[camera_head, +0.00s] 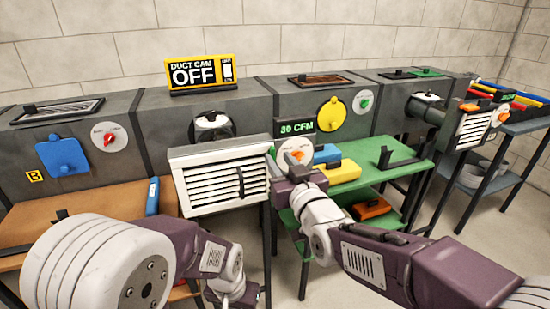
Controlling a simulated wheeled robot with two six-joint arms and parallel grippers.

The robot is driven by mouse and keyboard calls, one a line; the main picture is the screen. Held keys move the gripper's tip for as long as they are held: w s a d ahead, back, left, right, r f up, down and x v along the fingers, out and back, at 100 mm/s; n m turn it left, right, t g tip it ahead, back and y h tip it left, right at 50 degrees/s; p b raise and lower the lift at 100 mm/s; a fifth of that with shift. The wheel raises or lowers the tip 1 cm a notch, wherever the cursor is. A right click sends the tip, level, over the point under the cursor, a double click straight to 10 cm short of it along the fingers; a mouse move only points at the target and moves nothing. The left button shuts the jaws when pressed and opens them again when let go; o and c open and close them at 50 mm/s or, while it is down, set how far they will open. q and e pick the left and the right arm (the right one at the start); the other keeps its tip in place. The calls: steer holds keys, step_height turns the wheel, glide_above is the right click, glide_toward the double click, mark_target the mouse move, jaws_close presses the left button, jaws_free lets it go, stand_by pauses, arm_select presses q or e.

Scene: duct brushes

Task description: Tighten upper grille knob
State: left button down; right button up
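A white louvred grille (215,178) stands in front of the middle duct, with a dark upright bar on its right side. A round white dial with an orange knob (297,154) sits just right of it, under a green "30 CFM" display (296,127). I cannot tell which knob is the upper grille knob. My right gripper (288,168) is just below and in front of this dial and overlaps its lower edge. I cannot tell whether it touches the knob, or whether its fingers are open or shut.
A green bench (390,165) holds yellow and blue blocks and a black handle. A brown bench (90,205) holds a blue tool (152,196). Ducts with a blue plate (62,155), a yellow disc (331,114) and a "DUCT CAM OFF" sign (201,73) line the wall.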

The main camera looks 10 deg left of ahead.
mark_target(274, 153)
steer(key=x, duration=0.4)
jaws_close()
